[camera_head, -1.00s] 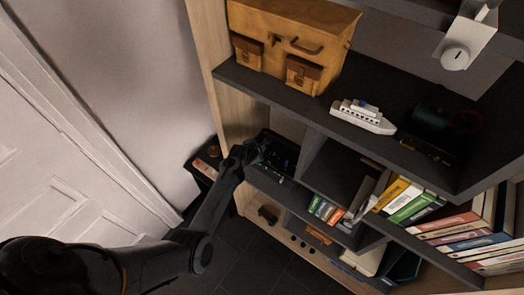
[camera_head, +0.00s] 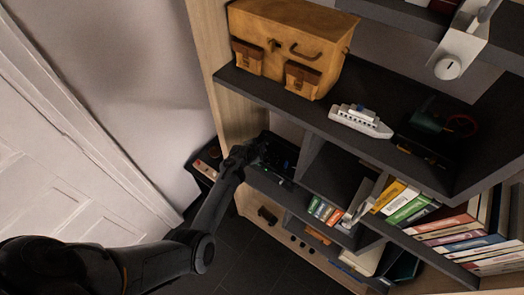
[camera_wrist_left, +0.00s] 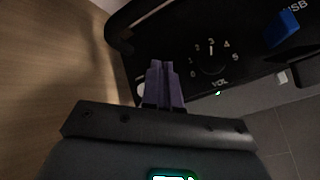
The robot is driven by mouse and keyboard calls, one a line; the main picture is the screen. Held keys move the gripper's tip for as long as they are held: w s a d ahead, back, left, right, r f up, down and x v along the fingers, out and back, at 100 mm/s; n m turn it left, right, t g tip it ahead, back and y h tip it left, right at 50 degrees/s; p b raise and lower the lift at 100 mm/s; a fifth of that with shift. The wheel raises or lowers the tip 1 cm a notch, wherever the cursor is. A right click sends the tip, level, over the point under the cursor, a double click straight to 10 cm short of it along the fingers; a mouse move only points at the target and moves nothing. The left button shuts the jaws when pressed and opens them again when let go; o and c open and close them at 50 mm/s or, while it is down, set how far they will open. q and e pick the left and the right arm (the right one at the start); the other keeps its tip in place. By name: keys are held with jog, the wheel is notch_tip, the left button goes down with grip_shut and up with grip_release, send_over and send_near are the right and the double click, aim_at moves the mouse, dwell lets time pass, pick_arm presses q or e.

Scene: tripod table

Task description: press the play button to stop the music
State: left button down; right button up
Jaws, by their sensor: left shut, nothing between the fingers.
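A black music player (camera_head: 279,157) stands in the left compartment of the middle shelf. My left gripper (camera_head: 256,150) reaches into that compartment from the left, at the player's left end. In the left wrist view, the shut, empty purple-grey fingertips (camera_wrist_left: 161,68) are over the player's black face (camera_wrist_left: 245,62), left of its volume dial (camera_wrist_left: 211,58). A pale round part (camera_wrist_left: 141,90), possibly a button, shows partly beside the fingers. I cannot tell whether the fingers touch the player. A small green light (camera_wrist_left: 218,93) glows below the dial.
A blue USB stick (camera_wrist_left: 281,29) sits on the player. The shelf's wooden side panel (camera_head: 204,60) is close on the left. A tan bag (camera_head: 285,45) and a white toy ship (camera_head: 360,120) stand on the shelf above; books (camera_head: 405,205) fill the right.

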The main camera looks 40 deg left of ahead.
pick_arm(q)
jog(key=shift+r, duration=0.15)
notch_tip(320, 180, up, 5)
jog(key=p, duration=0.5)
dwell(0.9)
